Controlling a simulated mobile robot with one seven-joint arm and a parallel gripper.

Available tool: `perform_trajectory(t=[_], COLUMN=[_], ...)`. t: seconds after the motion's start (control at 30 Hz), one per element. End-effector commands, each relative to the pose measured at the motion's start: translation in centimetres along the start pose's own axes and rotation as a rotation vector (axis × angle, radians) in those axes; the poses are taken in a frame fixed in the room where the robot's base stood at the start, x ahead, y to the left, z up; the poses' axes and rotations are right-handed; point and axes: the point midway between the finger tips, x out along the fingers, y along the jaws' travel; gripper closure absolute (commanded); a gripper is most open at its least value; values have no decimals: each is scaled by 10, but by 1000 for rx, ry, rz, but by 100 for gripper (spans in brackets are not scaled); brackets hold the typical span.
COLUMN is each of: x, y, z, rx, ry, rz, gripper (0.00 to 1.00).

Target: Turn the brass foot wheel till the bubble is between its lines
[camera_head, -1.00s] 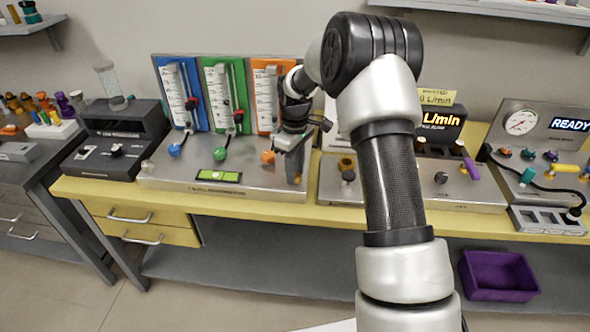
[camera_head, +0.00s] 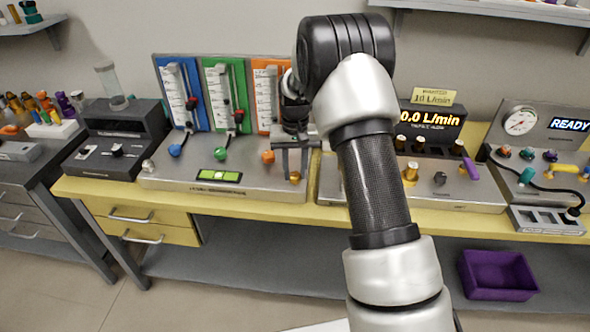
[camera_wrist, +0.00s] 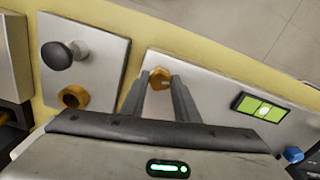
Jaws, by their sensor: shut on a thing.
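The brass foot wheel (camera_head: 295,177) is at the front right corner of the steel base plate. It also shows in the wrist view (camera_wrist: 160,77). My gripper (camera_head: 295,173) points down over that corner. In the wrist view its two fingers (camera_wrist: 160,84) stand on either side of the wheel, shut on it. The green bubble level (camera_head: 219,176) lies flat at the front of the plate, left of the wheel.
Blue (camera_head: 174,150), green (camera_head: 221,153) and orange (camera_head: 267,157) knobs stand on the plate before three coloured flow panels. To the right is a unit with a lit L/min display (camera_head: 430,118). In the wrist view, a black knob (camera_wrist: 57,55) stands on the neighbouring plate.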

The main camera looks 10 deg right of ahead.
Motion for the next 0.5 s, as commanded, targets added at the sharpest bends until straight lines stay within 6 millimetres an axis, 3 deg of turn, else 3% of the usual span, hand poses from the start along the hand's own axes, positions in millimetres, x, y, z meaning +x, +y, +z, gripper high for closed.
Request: perform_trajectory(t=[0.5], x=[-1], y=[0], z=[-1], rx=[316], ry=[3], rz=[0], gripper=[95])
